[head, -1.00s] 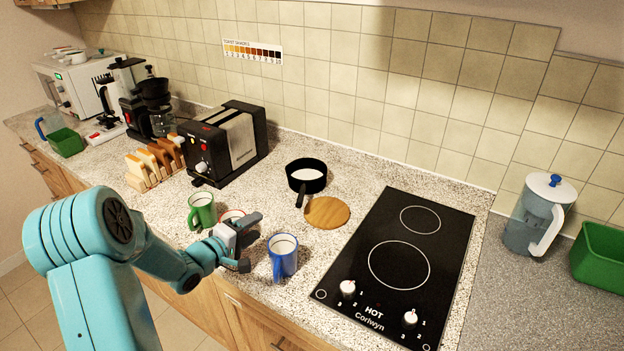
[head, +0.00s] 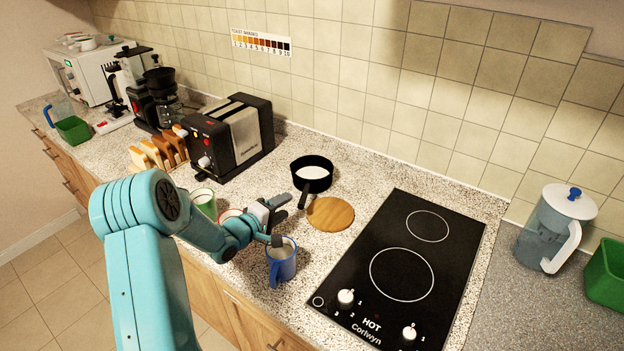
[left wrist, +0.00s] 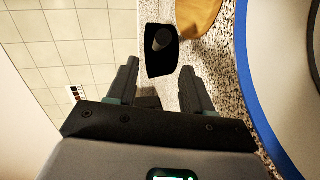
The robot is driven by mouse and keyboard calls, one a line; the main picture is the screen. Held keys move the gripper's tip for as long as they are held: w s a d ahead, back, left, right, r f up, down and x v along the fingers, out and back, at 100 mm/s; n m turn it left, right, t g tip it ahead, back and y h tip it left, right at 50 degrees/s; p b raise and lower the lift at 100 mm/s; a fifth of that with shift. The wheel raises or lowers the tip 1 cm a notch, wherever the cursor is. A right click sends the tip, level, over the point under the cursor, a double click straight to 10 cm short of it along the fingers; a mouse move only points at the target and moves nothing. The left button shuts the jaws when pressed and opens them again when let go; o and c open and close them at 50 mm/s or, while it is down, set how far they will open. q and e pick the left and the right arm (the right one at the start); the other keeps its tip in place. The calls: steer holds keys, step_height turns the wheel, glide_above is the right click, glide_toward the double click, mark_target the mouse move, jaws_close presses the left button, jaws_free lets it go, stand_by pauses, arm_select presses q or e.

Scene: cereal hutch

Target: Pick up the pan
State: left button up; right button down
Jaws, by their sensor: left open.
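The pan (head: 312,173) is small and black, with a white inside. It stands on the speckled counter behind the round wooden board, its black handle (head: 306,195) pointing toward the front. In the left wrist view the dark handle end (left wrist: 161,48) shows beyond the fingers; I cannot make out the rest of the pan there. My left gripper (head: 282,218) is open and empty, above the mugs and short of the handle. Its two fingers also show in the left wrist view (left wrist: 158,88), apart, with the handle roughly in line between them. My right gripper is not in view.
A blue mug (head: 281,262) stands just below my left gripper, with a green mug (head: 203,203) and a red-rimmed mug (head: 230,216) to its left. The round wooden board (head: 331,214), black hob (head: 400,270) and toaster (head: 230,138) surround the pan.

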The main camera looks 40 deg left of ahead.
mark_target(304, 193)
arm_select(q)
steer(key=x, duration=0.4)
steer(key=shift+w+d+p, duration=0.1)
steer(key=shift+w+p, duration=0.05)
steer(key=shift+p, duration=0.25)
steer(key=p+x, duration=0.1)
steer(key=x, duration=0.1)
steer(key=p+x, duration=0.1)
steer(key=x, duration=0.1)
steer(key=shift+w+d, duration=0.2)
steer(key=shift+w, duration=0.15)
steer(key=shift+w+a+f, duration=0.1)
steer(key=shift+w+f, duration=0.05)
steer(key=shift+w, duration=0.05)
steer(key=c, duration=0.9)
jaws_close()
